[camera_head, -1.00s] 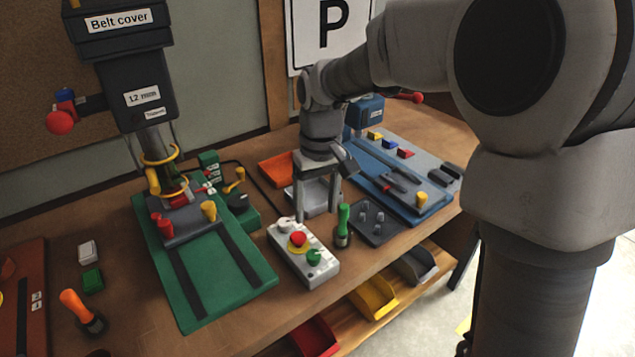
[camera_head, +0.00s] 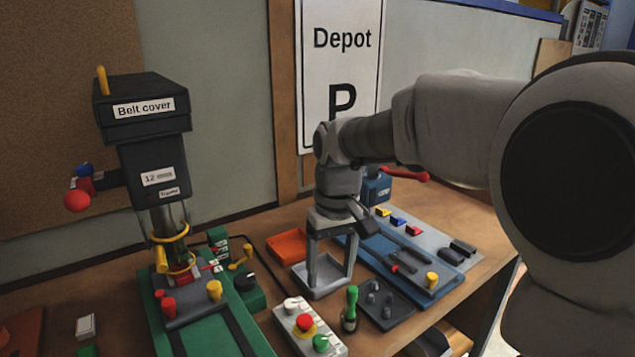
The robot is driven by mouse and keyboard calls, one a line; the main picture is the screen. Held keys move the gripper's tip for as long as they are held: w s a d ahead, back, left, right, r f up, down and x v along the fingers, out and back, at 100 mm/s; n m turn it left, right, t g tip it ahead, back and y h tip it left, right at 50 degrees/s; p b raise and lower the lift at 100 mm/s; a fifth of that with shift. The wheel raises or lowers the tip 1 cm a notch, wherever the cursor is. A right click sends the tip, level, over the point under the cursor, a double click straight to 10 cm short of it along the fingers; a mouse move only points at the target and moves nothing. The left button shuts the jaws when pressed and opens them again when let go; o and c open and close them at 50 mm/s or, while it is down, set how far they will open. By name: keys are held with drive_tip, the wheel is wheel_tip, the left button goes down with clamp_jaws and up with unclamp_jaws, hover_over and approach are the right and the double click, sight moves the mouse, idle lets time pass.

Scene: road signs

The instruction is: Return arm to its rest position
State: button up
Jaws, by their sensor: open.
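My gripper (camera_head: 330,276) points down over the workbench, its two fingers apart with nothing between them. It hangs in front of a light grey tray (camera_head: 335,291), and the fingers overlap the tray in the picture. I cannot tell the height of the fingertips above the bench. My arm reaches in from the right side of the view, with its large rounded joint close to the camera.
A drill press (camera_head: 146,130) stands on a green base at left. A control box (camera_head: 307,328) with red and green buttons and a green-handled screwdriver (camera_head: 350,309) are in front. An orange tray (camera_head: 287,246) and a blue board (camera_head: 385,262) lie nearby. A Depot sign (camera_head: 340,60) hangs behind.

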drive_tip(key=s+d+r+m+t, duration=0.1)
drive_tip(key=s+d+m+t, duration=0.1)
drive_tip(key=s+d, duration=0.3)
drive_tip(key=s+d+r+m+t, duration=0.2)
drive_tip(key=s+d, duration=0.4)
drive_tip(key=s, duration=0.7)
drive_tip(key=shift+s+r+m+t, duration=0.15)
drive_tip(key=shift+s+m+t, duration=0.15)
drive_tip(key=shift+t, duration=0.5)
drive_tip(key=shift+d, duration=0.1)
